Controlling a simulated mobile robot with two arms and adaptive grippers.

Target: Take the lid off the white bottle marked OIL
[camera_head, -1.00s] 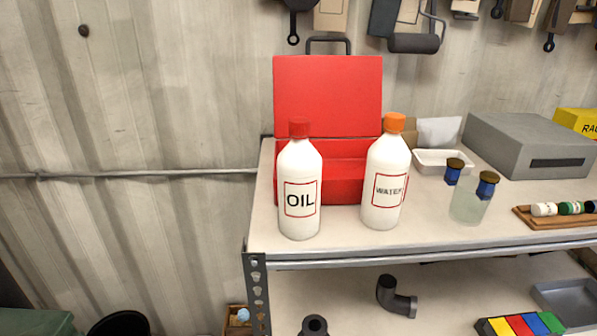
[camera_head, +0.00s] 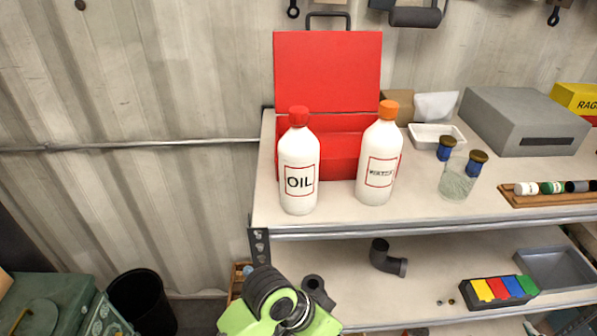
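The white bottle marked OIL (camera_head: 299,170) stands upright near the front left corner of the shelf top. Its red lid (camera_head: 299,116) is on its neck. A second white bottle (camera_head: 378,163) with an orange lid (camera_head: 388,110) stands upright to its right, apart from it; its label is hard to read now. A green and black part, which looks like a link of my arm, shows at the bottom, below the shelf top. No fingers of either gripper can be made out, and nothing touches the OIL bottle.
An open red toolbox (camera_head: 328,75) stands close behind the bottles. To the right are a glass jar (camera_head: 457,184) with blue, brown-topped items, a wooden tray (camera_head: 540,199) and a grey box (camera_head: 515,115). The lower shelf (camera_head: 420,270) holds a pipe elbow (camera_head: 387,258).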

